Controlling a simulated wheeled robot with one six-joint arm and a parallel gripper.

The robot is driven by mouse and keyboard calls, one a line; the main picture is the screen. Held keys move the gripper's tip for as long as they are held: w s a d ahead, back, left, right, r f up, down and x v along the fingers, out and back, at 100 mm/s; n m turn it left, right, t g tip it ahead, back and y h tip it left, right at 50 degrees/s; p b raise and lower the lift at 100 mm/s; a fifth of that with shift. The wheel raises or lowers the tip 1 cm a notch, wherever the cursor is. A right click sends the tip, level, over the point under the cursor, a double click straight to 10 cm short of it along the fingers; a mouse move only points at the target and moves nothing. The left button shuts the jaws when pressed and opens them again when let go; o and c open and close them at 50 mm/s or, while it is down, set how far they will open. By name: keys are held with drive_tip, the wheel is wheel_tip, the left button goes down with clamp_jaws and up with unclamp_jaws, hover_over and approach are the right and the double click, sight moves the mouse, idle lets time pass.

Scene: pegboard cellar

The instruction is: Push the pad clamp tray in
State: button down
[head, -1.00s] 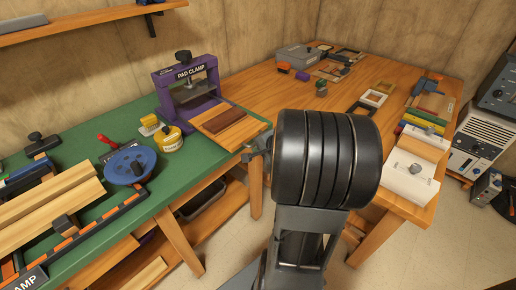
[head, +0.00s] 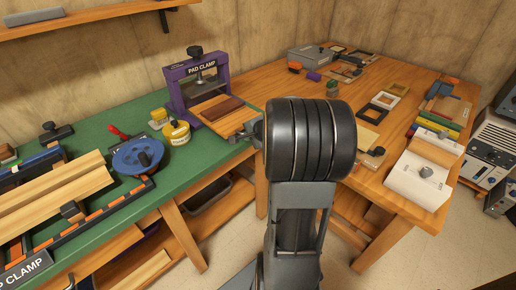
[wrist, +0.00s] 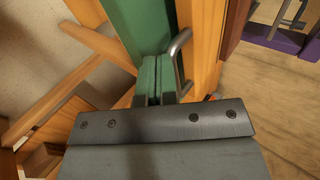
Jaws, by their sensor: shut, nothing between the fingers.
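The pad clamp (head: 199,82) is a purple frame with a black knob, standing at the back of the green bench. Its wooden tray (head: 238,120) sticks out of the front, partly inside the frame, with a dark brown block (head: 222,108) on it. In the wrist view, the tray's front edge (wrist: 207,45) carries a metal bar handle (wrist: 181,42). My gripper (wrist: 157,62) is shut and empty, with its fingertips close beside the handle; I cannot tell exactly where they touch. In the head view, my wrist hides part of the gripper (head: 252,135).
A yellow tin (head: 177,132) and a blue round-topped tool (head: 138,157) stand on the green bench left of the tray. A wooden table (head: 285,82) with frames and small parts adjoins on the right. A shelf (head: 90,20) hangs on the wall above.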

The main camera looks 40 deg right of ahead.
sight(223, 120)
drive_tip(key=w, duration=0.4)
drive_tip(key=w+p, duration=0.1)
drive_tip(key=w, duration=0.4)
drive_tip(key=w+a, duration=0.1)
drive_tip(key=w, duration=0.3)
drive_tip(key=shift+w+a, duration=0.1)
drive_tip(key=shift+w, duration=0.2)
drive_tip(key=shift+r, duration=0.15)
